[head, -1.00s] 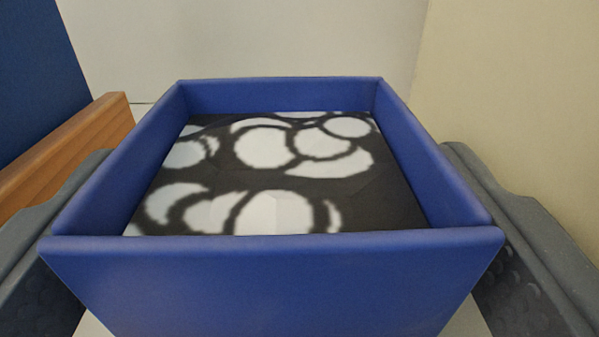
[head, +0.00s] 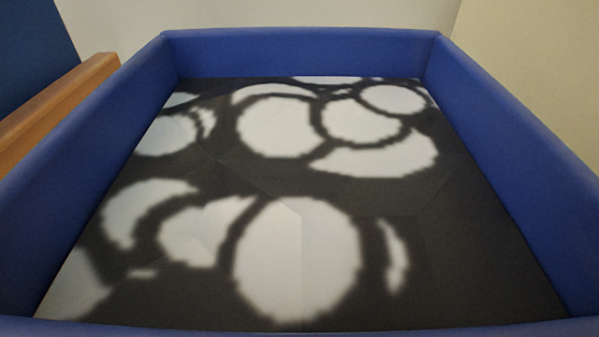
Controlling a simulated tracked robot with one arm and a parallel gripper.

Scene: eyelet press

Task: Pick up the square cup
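The square cup (head: 300,53) is blue with thick walls and fills most of the head view. Its open top faces me, and its inner floor shows a black and white pattern of blurred rings and blobs. The near wall shows only as a thin rim strip along the bottom edge of the picture. Its outer sides and base are hidden or out of frame. My gripper's fingers do not show now, so whether they touch the cup cannot be seen.
A wooden bar (head: 60,95) stands at the left beside the cup, with a dark blue panel (head: 32,70) behind it. A pale wall (head: 250,14) lies behind the cup, and a beige surface (head: 530,60) is at the right.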

